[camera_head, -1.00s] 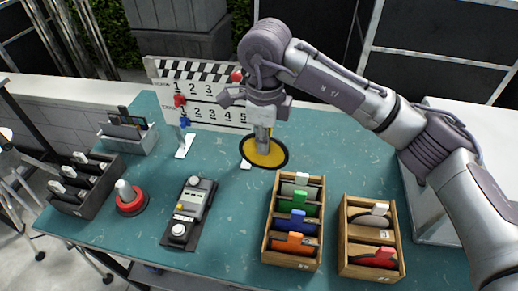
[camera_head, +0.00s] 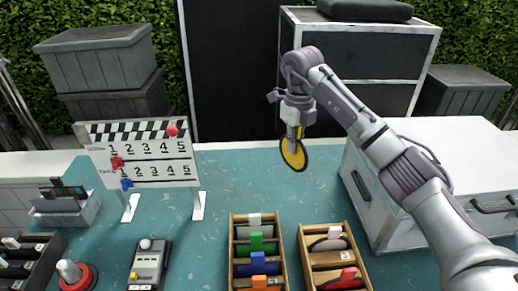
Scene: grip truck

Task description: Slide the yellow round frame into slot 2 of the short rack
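The yellow round frame (camera_head: 296,158) has a dark rim and a yellow face. My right gripper (camera_head: 292,134) is shut on it and holds it upright, apparently above the back of the table. The short rack (camera_head: 305,255) is the wooden one at the front right, below and right of the frame. It holds a grey piece with a white tab (camera_head: 335,232) toward its back and a red-tabbed piece (camera_head: 348,275) toward its front. Its front end is cut off, and I cannot read its slot numbers. My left gripper is not in view.
A longer wooden rack (camera_head: 232,262) with white, green, blue and orange tabs stands left of the short rack. A clapboard sign (camera_head: 140,158) stands at the back left. A large grey case (camera_head: 375,205) fills the right side. The table between sign and case is clear.

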